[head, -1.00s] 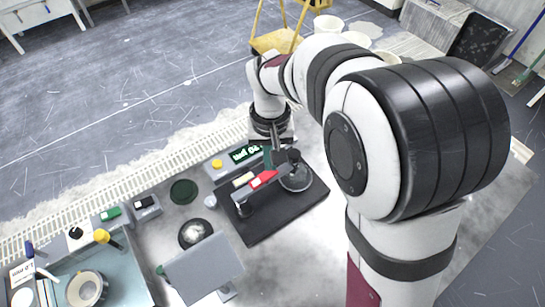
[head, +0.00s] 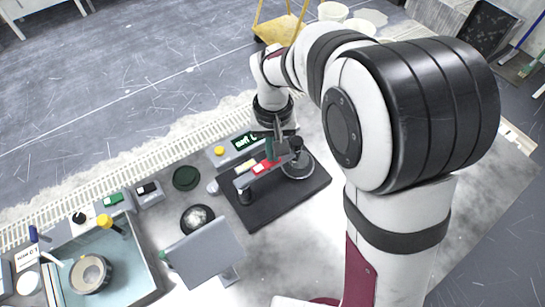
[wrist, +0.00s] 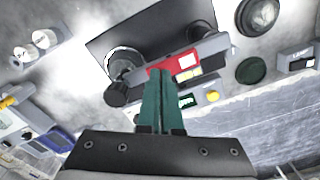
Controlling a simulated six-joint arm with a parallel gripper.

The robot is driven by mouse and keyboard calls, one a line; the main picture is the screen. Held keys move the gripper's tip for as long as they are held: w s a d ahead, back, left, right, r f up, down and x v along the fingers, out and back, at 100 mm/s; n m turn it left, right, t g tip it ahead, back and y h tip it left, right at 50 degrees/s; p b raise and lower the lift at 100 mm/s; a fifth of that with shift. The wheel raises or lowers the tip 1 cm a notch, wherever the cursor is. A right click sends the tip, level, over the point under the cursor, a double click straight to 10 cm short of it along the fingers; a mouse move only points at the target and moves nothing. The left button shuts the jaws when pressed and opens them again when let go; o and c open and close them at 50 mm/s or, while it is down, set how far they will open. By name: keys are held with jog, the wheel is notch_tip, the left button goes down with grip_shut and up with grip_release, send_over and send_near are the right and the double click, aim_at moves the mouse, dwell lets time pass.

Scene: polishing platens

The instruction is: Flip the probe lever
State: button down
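A red lever (head: 264,168) sits on the grey arm (head: 246,179) of a fixture with a black base plate (head: 262,216). The lever also shows in the wrist view (wrist: 184,63), beside a pale label. My gripper (head: 271,153) hangs over the fixture arm, pointing down. In the wrist view its two green fingers (wrist: 157,78) lie side by side with nothing visible between them. Their tips are right beside the red lever; I cannot tell whether they touch it. A black knob (wrist: 117,94) stands at the arm's end, over a round grey disc (head: 298,166).
A grey box with a green display (head: 245,141) and yellow button stands close behind the fixture. A tilted grey panel (head: 205,252), a dark dome (head: 197,219) and a blue tray (head: 137,262) are to the left. Bare table lies in front of the base plate.

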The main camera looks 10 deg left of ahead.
jog(key=shift+f, duration=0.1)
jog(key=shift+r, duration=3.55)
jog(key=s+d+r+m+y, duration=0.1)
jog(key=s+d+r+m, duration=0.25)
jog(key=s+d, duration=0.65)
jog(key=s+d+f+m, duration=0.1)
jog(key=s+d+m, duration=0.1)
jog(key=s, duration=0.3)
jog(key=s+d+f+m, duration=0.1)
jog(key=s+d+m, duration=0.1)
jog(key=s, duration=0.3)
jog(key=shift+s+f+m+y, duration=0.3)
jog(key=shift+m+y, duration=0.1)
jog(key=shift+m, duration=0.15)
